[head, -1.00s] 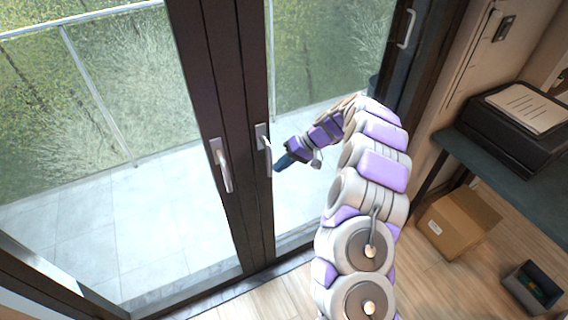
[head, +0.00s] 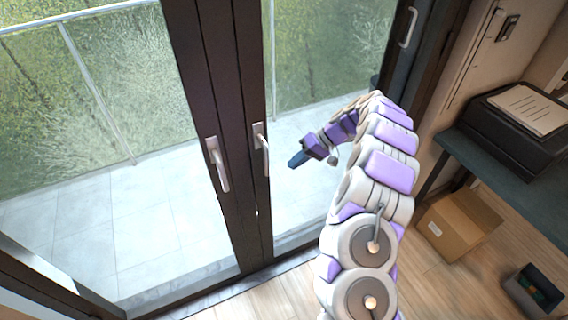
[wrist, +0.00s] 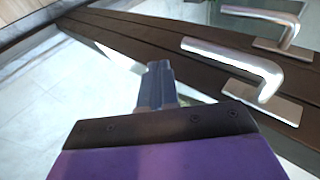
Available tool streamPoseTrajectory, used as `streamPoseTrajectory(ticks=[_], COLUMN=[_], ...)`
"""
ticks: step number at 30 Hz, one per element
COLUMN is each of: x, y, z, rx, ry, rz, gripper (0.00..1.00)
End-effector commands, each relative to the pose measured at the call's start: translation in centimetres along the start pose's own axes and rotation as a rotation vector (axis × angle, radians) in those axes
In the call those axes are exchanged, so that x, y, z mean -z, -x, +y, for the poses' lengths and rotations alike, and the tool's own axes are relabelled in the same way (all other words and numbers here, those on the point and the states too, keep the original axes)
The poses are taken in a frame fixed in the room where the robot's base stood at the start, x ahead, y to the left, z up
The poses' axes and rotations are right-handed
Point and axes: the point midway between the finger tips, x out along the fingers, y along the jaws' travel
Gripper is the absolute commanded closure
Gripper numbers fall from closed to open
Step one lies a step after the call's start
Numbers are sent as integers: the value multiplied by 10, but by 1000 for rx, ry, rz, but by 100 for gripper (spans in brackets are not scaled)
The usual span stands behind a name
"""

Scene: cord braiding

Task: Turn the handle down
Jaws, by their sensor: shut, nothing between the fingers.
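Two silver lever handles are on the dark door frames in the head view. The left handle (head: 219,166) and the right handle (head: 262,147) both have their levers hanging down along the frame. My gripper (head: 293,162), with blue fingers, is just right of the right handle, apart from it. In the wrist view my gripper (wrist: 155,78) is shut and empty. There, a nearer handle (wrist: 235,62) lies to the right of the fingertips with a visible gap, and a farther handle (wrist: 268,14) is behind it.
Large glass panes with a tiled balcony outside flank the dark frames (head: 232,200). Another handle (head: 408,27) is on the far right frame. A desk with a black printer (head: 510,118), a cardboard box (head: 458,224) and a small dark bin (head: 533,288) stand at the right.

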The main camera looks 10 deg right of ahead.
Motion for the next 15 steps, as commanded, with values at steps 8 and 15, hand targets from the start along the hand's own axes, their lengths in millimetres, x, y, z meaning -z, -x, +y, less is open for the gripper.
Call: streamPoseTrajectory(ticks=[8, 15], x=[-1, -3], y=[35, 55], z=[29, 48], rx=[-14, -9], ry=[-5, -4], rz=[2, 2], gripper=[100, 100])
